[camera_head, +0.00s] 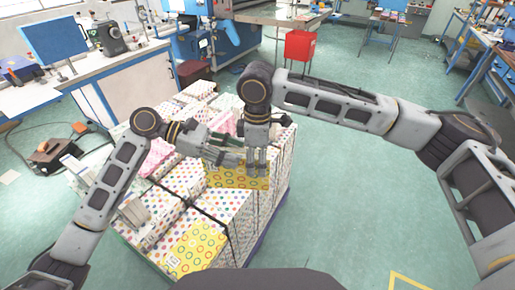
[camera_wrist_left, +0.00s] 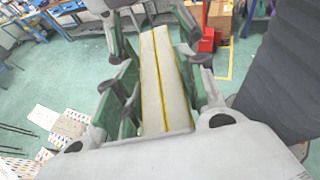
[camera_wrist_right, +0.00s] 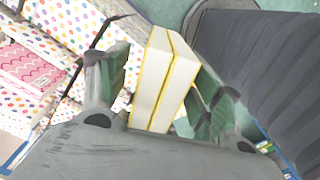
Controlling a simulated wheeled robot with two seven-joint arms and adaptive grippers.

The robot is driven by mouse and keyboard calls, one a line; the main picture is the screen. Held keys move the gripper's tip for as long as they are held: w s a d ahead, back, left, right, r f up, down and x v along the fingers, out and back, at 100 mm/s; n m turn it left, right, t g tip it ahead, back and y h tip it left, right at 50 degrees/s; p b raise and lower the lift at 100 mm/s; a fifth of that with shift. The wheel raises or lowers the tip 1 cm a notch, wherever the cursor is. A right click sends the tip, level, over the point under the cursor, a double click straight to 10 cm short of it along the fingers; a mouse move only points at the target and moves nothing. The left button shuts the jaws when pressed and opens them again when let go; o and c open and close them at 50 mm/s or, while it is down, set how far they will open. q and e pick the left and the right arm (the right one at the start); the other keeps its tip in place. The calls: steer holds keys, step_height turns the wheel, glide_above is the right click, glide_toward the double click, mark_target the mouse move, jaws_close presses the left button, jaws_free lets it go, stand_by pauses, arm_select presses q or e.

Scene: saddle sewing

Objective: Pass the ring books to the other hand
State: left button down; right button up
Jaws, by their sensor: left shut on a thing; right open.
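The ring books (camera_head: 238,178) are a thick yellow-covered pair with coloured rings on the front. They are held up over the pallet of stacked books in the head view. My left gripper (camera_head: 232,155) is shut on them from the left. In the left wrist view their pale page edges (camera_wrist_left: 160,85) show between its fingers. My right gripper (camera_head: 257,165) reaches down over the same books from above, its fingers open. In the right wrist view the books (camera_wrist_right: 165,80) stand between its two fingers, with a gap at the right finger. Finger contact on the left side is unclear.
Below are stacks of dotted books (camera_head: 165,215), tied with dark straps, with another yellow ring-patterned stack (camera_head: 198,246) at the front. Pink books (camera_head: 158,155) lie on the left part. A workbench (camera_head: 130,75) stands behind left. The green floor at right is clear.

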arm_select(q)
steer(key=shift+r, duration=0.1)
arm_select(e)
steer(key=shift+f, duration=1.4)
jaws_close()
arm_select(q)
steer(key=c, duration=0.8)
jaws_free()
arm_select(e)
steer(key=shift+r, duration=0.1)
arm_select(q)
steer(key=shift+v, duration=5.95)
steer(key=shift+a, duration=0.1)
